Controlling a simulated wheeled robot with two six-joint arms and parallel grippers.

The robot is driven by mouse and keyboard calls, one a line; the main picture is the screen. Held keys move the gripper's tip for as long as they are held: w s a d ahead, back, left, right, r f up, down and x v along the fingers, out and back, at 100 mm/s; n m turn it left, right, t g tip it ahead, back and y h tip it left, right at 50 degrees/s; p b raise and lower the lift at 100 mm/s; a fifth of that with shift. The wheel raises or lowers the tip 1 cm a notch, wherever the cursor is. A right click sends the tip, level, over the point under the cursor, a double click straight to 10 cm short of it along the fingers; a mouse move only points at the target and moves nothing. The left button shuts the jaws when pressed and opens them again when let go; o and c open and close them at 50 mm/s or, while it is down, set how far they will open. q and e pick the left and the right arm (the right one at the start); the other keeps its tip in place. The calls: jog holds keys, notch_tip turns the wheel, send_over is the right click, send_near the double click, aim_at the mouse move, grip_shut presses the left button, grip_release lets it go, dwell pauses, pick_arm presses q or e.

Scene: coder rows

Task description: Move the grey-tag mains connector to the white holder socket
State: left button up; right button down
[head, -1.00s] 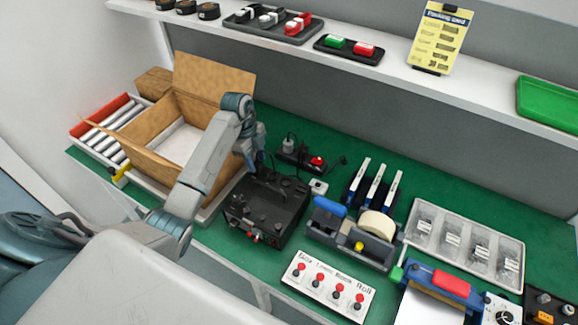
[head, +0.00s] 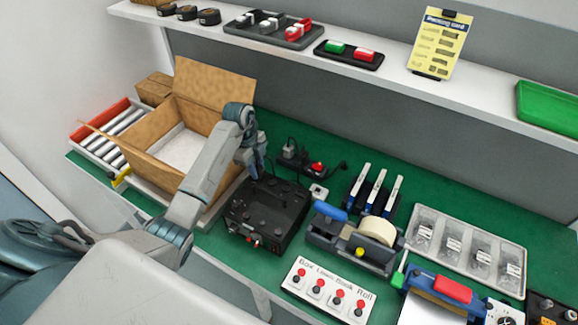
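A dark mains connector (head: 289,149) stands at the left end of the black power strip (head: 301,160); I cannot make out a grey tag on it. A small white block (head: 319,193), which looks like the white holder socket, sits on the green bench just right of the black device box (head: 267,215). My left gripper (head: 256,171) points down at the back left of the black box, left of the power strip. Its fingers are small and partly hidden by its own wrist, so I cannot tell whether they hold anything. My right gripper is not in view.
An open cardboard carton (head: 180,150) stands left of my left arm. A tape dispenser (head: 352,238), blue-based markers (head: 376,190) and a partitioned tray (head: 465,249) are on the right. A shelf (head: 440,92) runs above the bench's back. Cable lies beside the strip.

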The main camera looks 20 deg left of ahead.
pick_arm(q)
grip_shut()
jog(key=shift+r, duration=0.1)
jog(key=shift+r, duration=0.1)
jog(key=shift+r+p, duration=1.5)
jog(key=shift+r, duration=0.05)
